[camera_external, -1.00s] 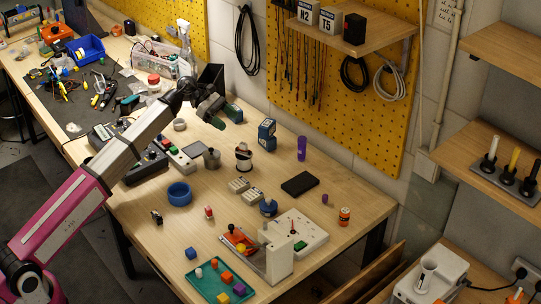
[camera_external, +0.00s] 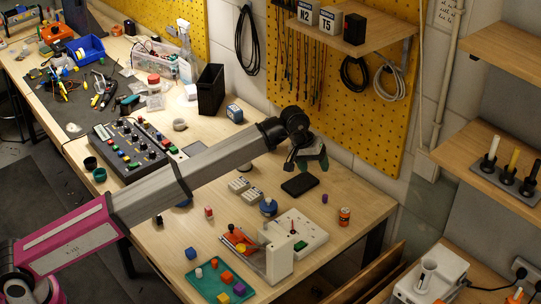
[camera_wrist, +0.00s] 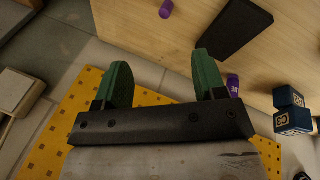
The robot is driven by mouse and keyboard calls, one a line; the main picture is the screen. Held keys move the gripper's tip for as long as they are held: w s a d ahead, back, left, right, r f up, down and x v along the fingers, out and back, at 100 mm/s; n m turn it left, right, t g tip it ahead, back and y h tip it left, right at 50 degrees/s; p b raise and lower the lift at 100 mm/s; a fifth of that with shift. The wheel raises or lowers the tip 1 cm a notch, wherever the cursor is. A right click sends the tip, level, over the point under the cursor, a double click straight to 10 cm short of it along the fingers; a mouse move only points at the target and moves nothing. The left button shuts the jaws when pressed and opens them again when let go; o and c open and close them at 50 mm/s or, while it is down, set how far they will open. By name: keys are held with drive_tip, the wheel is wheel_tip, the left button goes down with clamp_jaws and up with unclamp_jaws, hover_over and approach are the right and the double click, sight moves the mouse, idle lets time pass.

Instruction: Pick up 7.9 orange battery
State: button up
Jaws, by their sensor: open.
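The orange battery (camera_external: 344,216) stands upright near the right edge of the bench in the external view. It is a short orange cylinder with a dark band; its lettering is too small to read. I cannot make it out in the wrist view. My gripper (camera_external: 308,166) is above the back right of the bench, behind and to the left of the battery and apart from it. In the wrist view my gripper (camera_wrist: 163,65) has its two green fingers spread, with nothing between them.
A flat black box (camera_external: 300,184) lies below my gripper, with a small purple cylinder (camera_external: 325,198) near the battery. A white panel (camera_external: 302,235) is left of the battery. Yellow pegboard (camera_external: 340,110) rises close behind my gripper. Blue boxes (camera_wrist: 291,110) show in the wrist view.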

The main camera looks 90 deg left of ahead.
drive_tip(key=w+d+r+m+g+y, duration=0.1)
drive_tip(key=w+d+m, duration=0.2)
drive_tip(key=w+d, duration=0.15)
drive_tip(key=w+d+r+m+y, duration=0.2)
drive_tip(key=w+d, duration=0.2)
drive_tip(key=d, duration=0.2)
approach(346, 216)
drive_tip(key=a, duration=0.2)
drive_tip(key=shift+m, duration=0.3)
drive_tip(key=shift+x, duration=6.1)
drive_tip(key=shift+s+d, duration=0.15)
drive_tip(key=shift+d, duration=0.05)
drive_tip(key=c, duration=1)
